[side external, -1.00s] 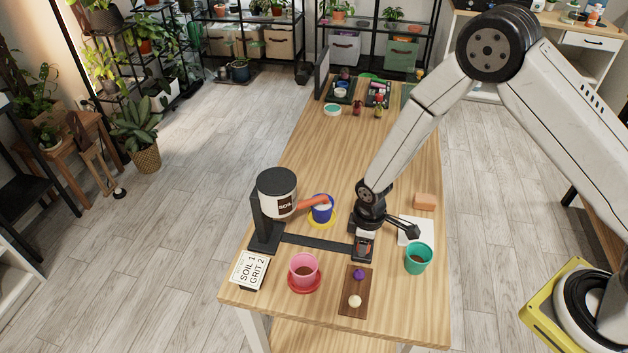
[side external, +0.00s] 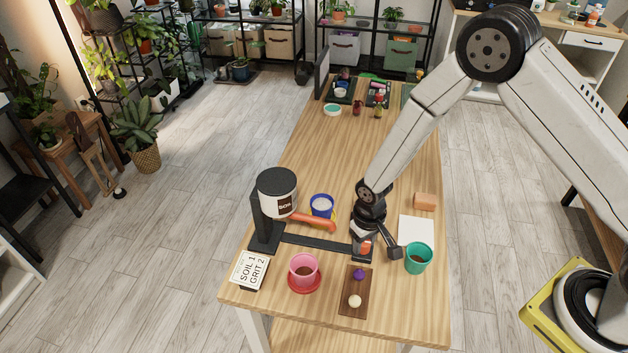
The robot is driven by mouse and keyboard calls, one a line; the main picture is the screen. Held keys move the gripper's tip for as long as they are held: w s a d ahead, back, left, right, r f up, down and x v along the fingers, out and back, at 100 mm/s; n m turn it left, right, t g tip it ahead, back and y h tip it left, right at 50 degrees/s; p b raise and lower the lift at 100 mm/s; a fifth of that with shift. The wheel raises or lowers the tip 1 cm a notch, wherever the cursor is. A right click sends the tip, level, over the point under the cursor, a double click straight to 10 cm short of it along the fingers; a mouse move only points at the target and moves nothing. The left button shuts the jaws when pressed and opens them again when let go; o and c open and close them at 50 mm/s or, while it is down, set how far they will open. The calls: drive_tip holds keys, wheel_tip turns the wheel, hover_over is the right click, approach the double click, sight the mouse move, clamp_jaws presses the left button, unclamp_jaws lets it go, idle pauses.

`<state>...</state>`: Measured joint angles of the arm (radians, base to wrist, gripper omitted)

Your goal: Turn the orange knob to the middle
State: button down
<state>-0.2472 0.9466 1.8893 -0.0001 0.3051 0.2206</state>
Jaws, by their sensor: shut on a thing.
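The orange knob (side external: 365,247) stands on a small black base at the right end of a flat black bar (side external: 317,242). My gripper (side external: 364,238) points down onto it and is shut on it, hiding most of its top. The bar runs left to the stand of a white jar with a black lid (side external: 277,181). An orange chute (side external: 313,221) under the jar points right, with its end in front of the blue cup (side external: 321,206) rather than above it. The knob's exact angle is hard to read.
A pink cup (side external: 303,267) on a red saucer, a brown board (side external: 354,305) with a purple and a cream knob, and a teal cup (side external: 418,258) stand nearby. A card (side external: 250,271) reads "SOIL 1 GRIT 2". An orange-brown block (side external: 424,201) lies behind a white sheet (side external: 416,231).

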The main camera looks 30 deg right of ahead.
idle(0.5)
drive_tip(key=shift+c, duration=1.3)
unclamp_jaws()
drive_tip(key=shift+r, duration=0.2)
drive_tip(key=shift+r, duration=3.75)
